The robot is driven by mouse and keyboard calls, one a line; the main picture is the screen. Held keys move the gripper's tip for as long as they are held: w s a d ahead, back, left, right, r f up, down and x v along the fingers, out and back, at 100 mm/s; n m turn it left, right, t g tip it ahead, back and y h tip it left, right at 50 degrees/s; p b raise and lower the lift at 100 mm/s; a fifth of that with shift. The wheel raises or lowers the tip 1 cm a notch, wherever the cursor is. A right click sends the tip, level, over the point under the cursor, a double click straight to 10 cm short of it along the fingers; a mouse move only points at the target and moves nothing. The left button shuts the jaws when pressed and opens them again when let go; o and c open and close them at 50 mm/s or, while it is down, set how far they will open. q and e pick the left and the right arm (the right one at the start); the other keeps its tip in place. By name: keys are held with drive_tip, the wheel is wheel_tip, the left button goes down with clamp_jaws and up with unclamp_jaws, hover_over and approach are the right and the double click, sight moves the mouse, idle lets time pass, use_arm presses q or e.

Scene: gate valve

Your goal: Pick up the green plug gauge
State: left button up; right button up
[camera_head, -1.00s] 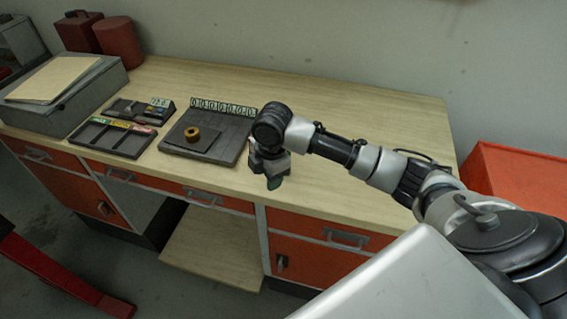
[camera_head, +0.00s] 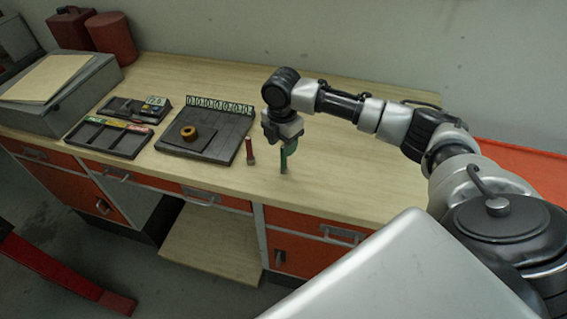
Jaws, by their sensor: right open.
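The green plug gauge (camera_head: 284,162) stands upright on the bench, near its front edge. My right gripper (camera_head: 286,147) points down directly over it, with the fingers at the upper part of the gauge. The gripper is open. From this angle I cannot tell whether a finger touches the gauge, and its top is hidden by the gripper. My left gripper is not in view.
A red plug gauge (camera_head: 250,152) stands just left of the green one. Further left are a dark plate (camera_head: 215,144) with a brass ring (camera_head: 189,133), and a compartment tray (camera_head: 128,147). The bench top (camera_head: 350,185) to the right is clear.

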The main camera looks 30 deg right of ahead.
sight(283, 167)
wheel_tip(283, 167, down, 4)
drive_tip(key=shift+s+d+r+p, duration=0.15)
drive_tip(key=shift+r+p, duration=0.05)
drive_tip(key=shift+p, duration=0.65)
drive_tip(key=shift+f, duration=0.5)
clamp_jaws()
